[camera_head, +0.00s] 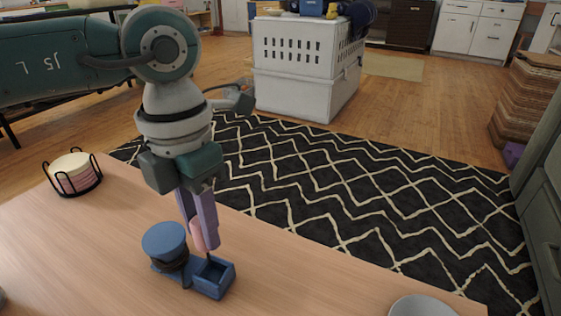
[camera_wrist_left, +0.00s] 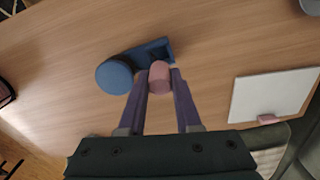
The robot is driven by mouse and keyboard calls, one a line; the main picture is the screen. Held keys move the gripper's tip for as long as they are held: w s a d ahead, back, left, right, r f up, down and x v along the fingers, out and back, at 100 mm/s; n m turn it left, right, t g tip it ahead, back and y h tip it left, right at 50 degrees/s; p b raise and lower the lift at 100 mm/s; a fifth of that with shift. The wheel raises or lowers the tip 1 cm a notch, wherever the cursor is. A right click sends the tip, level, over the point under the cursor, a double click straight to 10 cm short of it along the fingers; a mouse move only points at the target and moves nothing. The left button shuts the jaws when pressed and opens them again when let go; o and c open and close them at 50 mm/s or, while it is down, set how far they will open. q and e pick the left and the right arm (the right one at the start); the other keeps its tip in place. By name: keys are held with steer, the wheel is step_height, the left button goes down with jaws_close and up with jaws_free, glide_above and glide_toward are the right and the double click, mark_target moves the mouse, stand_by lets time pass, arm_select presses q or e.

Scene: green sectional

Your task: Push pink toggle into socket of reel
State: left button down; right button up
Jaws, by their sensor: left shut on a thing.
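The blue reel (camera_head: 165,239) sits on the wooden table, with a round drum and a box-like socket (camera_head: 224,282) at its right end. In the left wrist view the reel's drum (camera_wrist_left: 113,77) lies to the left of the fingers. My left gripper (camera_head: 205,240) points down and is shut on the pink toggle (camera_head: 197,236), close to the socket. The toggle (camera_wrist_left: 159,77) also shows between the purple fingertips in the left wrist view, at the near edge of the socket end. Its lower end is partly hidden, so I cannot tell if it touches the socket. My right gripper is out of view.
The wooden table (camera_head: 85,255) is mostly bare around the reel. A black wire holder with pink and cream discs (camera_head: 73,178) stands at its far left. A grey round object (camera_head: 422,306) is at the front right. A white panel (camera_wrist_left: 270,97) shows in the left wrist view.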

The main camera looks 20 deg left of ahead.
arm_select(q)
step_height(320, 180, down, 4)
steer(key=b, duration=0.2)
steer(key=shift+b, duration=0.35)
steer(key=shift+f, duration=0.1)
steer(key=shift+p, duration=0.3)
stand_by(1.2)
steer(key=shift+f+b, duration=1.05)
steer(key=shift+f, duration=0.3)
steer(key=c, duration=0.5)
jaws_free()
